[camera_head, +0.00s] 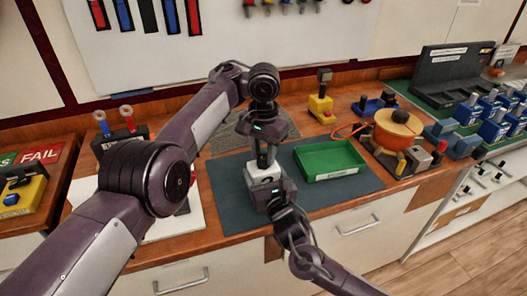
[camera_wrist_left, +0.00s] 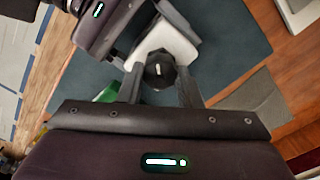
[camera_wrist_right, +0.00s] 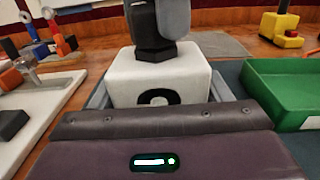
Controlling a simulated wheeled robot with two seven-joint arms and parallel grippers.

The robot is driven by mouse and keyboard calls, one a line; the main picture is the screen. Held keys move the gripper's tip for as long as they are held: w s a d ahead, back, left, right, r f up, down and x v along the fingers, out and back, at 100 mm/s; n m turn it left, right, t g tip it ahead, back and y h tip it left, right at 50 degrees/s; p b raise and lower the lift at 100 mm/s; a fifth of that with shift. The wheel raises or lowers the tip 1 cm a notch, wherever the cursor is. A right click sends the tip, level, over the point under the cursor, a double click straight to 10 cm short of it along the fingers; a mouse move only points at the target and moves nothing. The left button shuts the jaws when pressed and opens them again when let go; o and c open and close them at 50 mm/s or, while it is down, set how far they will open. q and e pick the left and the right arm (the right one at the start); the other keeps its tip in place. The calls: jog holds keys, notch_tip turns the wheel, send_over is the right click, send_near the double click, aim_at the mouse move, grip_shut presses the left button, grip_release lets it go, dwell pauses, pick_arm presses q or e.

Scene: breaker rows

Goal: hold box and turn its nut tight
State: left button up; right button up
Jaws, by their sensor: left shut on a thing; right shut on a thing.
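A white box (camera_head: 262,173) with a black mark on its front sits over the dark blue mat. In the right wrist view the box (camera_wrist_right: 155,80) stands upright with a dark hexagonal nut (camera_wrist_right: 155,52) on its top. My right gripper (camera_head: 266,184) is shut on the box, with one finger at each side. My left gripper (camera_head: 264,158) points down from above and is shut on the nut. In the left wrist view the nut (camera_wrist_left: 159,72) sits between its two fingers. The fingers hide part of the nut, and the thread under it is hidden.
A green tray (camera_head: 330,160) lies on the mat just right of the box. An orange-topped round device (camera_head: 398,125) and a yellow block (camera_head: 321,108) stand farther right. A white board (camera_head: 165,215) lies left, partly behind my left arm. A grey mat (camera_head: 228,134) lies behind.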

aim_at(263, 154)
pick_arm(q)
jog(key=m, duration=0.4)
jog(key=shift+m, duration=0.3)
jog(key=m, duration=0.4)
jog(key=shift+m, duration=0.3)
jog(key=m, duration=0.4)
jog(key=shift+a+m, duration=0.1)
jog(key=shift+m, duration=1.9)
jog(key=shift+w, duration=0.1)
jog(key=o, duration=1)
notch_tip(263, 154, up, 12)
jog(key=shift+r, duration=0.1)
